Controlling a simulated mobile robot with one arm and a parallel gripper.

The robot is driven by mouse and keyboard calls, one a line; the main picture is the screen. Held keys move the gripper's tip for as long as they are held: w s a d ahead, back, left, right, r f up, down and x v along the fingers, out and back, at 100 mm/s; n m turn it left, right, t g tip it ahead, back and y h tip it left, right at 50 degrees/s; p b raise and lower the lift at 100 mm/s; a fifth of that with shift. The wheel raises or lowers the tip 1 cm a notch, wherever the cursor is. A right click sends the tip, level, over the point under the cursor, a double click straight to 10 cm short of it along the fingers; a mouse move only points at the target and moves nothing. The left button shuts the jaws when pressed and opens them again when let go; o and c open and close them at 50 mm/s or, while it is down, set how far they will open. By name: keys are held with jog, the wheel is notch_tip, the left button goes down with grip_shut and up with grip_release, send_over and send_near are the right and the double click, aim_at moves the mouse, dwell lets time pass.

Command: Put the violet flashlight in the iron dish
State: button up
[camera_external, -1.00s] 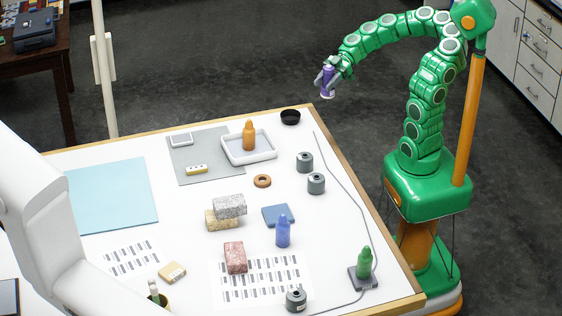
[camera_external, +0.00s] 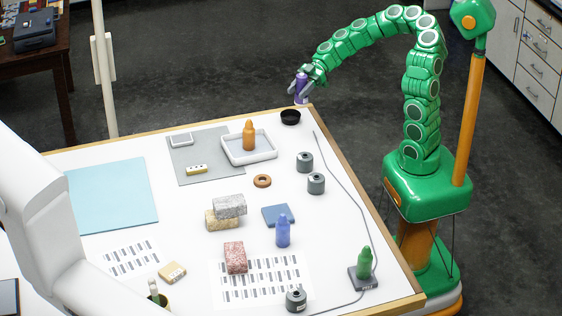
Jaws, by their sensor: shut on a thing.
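The violet flashlight (camera_external: 301,88) is upright in my gripper (camera_external: 301,90), which is shut on it. My gripper holds it in the air near the far right corner of the white table. A small round black dish (camera_external: 290,117), which looks like the iron dish, sits on the table near that corner. In the picture my gripper is just above the dish and slightly to its right; the exact height and distance between them cannot be told.
A white tray (camera_external: 264,158) with an orange bottle (camera_external: 249,135) stands left of the dish. Two grey cylinders (camera_external: 304,162) (camera_external: 316,183) stand in front of it. A thin cable (camera_external: 345,198) runs along the right edge. Stone blocks and a blue bottle (camera_external: 283,231) are nearer.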

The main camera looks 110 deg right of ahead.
jog(key=shift+w+d+f, duration=0.35)
jog(key=shift+w+f, duration=0.25)
jog(key=shift+f, duration=0.75)
jog(key=shift+w+d+f, duration=0.35)
jog(key=shift+w+f, duration=0.2)
jog(key=shift+f, duration=0.75)
jog(key=shift+w+d+f, duration=0.35)
jog(key=shift+w+f, duration=0.25)
jog(key=shift+f, duration=0.75)
jog(key=o, duration=1.2)
jog(key=shift+f, duration=0.1)
jog(key=shift+s+d+r, duration=0.1)
jog(key=shift+s+r, duration=0.05)
jog(key=shift+r, duration=0.1)
jog(key=v, duration=1.1)
jog(key=shift+s+d+r, duration=0.1)
jog(key=shift+s+d, duration=0.05)
jog(key=shift+s, duration=0.1)
